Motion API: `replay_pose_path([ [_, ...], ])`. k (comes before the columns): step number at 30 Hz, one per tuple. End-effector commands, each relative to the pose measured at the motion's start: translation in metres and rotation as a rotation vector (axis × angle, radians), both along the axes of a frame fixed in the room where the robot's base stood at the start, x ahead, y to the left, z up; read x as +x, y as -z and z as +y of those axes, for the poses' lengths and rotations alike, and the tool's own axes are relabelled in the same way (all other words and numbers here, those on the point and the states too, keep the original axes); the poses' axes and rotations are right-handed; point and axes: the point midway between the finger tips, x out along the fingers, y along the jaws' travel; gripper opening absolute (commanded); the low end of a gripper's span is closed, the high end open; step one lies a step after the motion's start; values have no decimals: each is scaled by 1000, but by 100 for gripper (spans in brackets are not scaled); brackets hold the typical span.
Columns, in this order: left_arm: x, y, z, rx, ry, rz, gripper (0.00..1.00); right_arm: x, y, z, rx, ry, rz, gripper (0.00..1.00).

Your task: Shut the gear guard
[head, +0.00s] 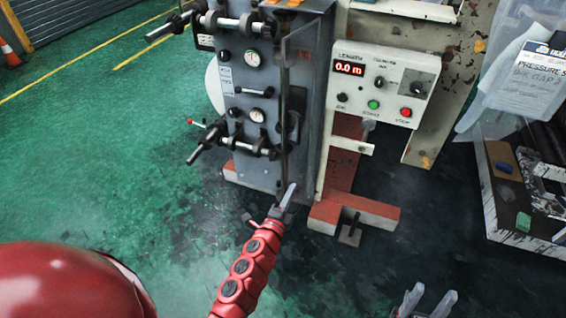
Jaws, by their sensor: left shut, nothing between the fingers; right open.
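The machine's grey cabinet (312,110) stands at the upper middle of the head view. A narrow upright panel that looks like the gear guard (300,62) stands out from its front, seen nearly edge-on; I cannot tell its exact angle. My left gripper (288,198) is shut and empty, at the end of the red arm, near the lower end of the panel; I cannot tell whether it touches. My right gripper (428,302) is open and empty at the bottom edge, well away from the machine. The gears are not clearly visible.
Handles and gauges (254,116) project from the cabinet's left face. A control box (384,84) reading 0.0 m is to the right. Red feet (352,208) stick out along the floor. A loaded cart (490,205) stands at far right. The green floor at left is clear.

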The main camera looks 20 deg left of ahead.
Motion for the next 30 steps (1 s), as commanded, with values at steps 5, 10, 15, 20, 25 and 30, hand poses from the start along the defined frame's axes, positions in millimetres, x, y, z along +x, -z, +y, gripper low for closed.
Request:
replay_pose_path([
  [5, 8, 0, 20, 68, -73, 13, 0, 0, 0, 0, 0, 0, 0, 50],
  [10, 30, -3, 20, 67, -70, 9, 0, 0, -1, 0, 0, 0, 0, 50],
  [15, 62, 0, 21, 64, -72, 12, 0, 0, 2, 0, 0, 0, 0, 50],
  [20, 93, 2, 21, 63, -69, 11, 0, 0, 10, 0, 0, 0, 0, 50],
  [25, 108, -1, 38, 65, -71, 13, 0, 0, 7, 0, 0, 0, 0, 50],
  [30, 112, -1, 53, 65, -66, 12, 0, 0, 6, 0, 0, 0, 0, 50],
])
